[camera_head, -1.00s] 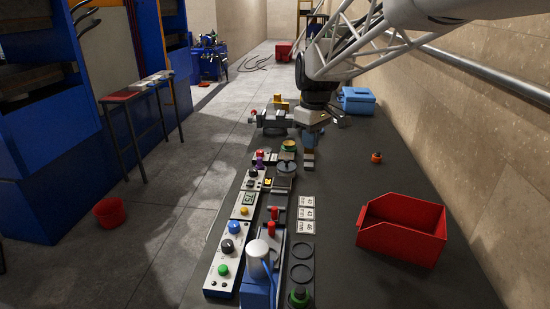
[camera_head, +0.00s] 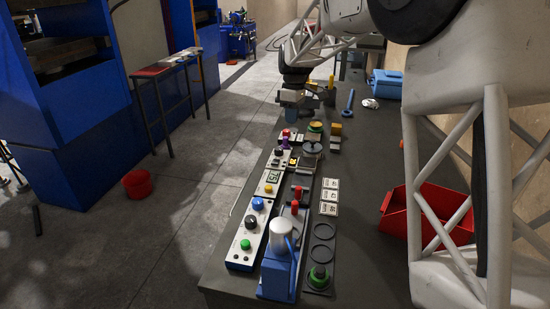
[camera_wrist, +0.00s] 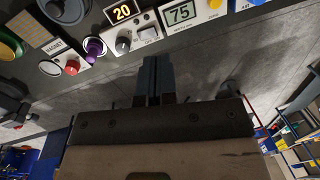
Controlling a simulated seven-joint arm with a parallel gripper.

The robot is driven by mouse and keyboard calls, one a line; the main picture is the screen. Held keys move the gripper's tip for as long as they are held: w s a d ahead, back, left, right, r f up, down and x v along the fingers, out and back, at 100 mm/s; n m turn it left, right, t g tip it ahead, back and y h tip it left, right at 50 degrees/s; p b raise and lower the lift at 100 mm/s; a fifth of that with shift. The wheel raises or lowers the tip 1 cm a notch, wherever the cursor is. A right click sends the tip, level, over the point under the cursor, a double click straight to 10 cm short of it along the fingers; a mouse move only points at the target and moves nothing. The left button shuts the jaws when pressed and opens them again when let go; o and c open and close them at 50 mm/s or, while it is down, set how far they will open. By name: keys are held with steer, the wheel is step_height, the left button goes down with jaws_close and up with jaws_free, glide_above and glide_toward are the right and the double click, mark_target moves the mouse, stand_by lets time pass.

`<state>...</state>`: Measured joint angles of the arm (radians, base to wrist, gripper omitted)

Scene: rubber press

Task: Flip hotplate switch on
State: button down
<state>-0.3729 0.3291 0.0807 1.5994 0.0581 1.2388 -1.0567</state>
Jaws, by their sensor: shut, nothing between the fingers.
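The hotplate, with a round grey plate (camera_head: 312,149) on top, stands in the bench's row of devices. I cannot tell which way the switch is set. My gripper (camera_head: 291,117) points down near the bench's left edge, behind the hotplate. Its fingers (camera_wrist: 154,68) are shut and empty. In the wrist view their tips appear just below the switch, apart from it, with floor behind them.
A purple knob (camera_wrist: 95,47) and a red button (camera_wrist: 72,67) are beside the dark knob. A panel with a 75 display (camera_head: 272,178) is closer to the front. A blue pump-like device (camera_head: 280,270) stands at the front. My arm partly covers a red bin (camera_head: 455,215).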

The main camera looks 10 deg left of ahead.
steer(key=n, duration=0.2)
glide_above(275, 162)
steer(key=w, duration=0.2)
steer(key=f, duration=0.3)
steer(key=shift+s+f, duration=0.2)
steer(key=shift+f, duration=0.15)
steer(key=shift+f, duration=0.15)
steer(key=f, duration=0.4)
steer(key=s+f, duration=0.1)
steer(key=f, duration=0.4)
steer(key=s+f, duration=0.1)
steer(key=f, duration=0.3)
steer(key=shift+s+f, duration=0.1)
steer(key=shift+f, duration=0.15)
steer(key=shift+s+f, duration=0.1)
steer(key=shift+f, duration=0.05)
steer(key=shift+d+f, duration=0.1)
steer(key=shift+w+r, duration=0.3)
steer(key=shift+w, duration=0.45)
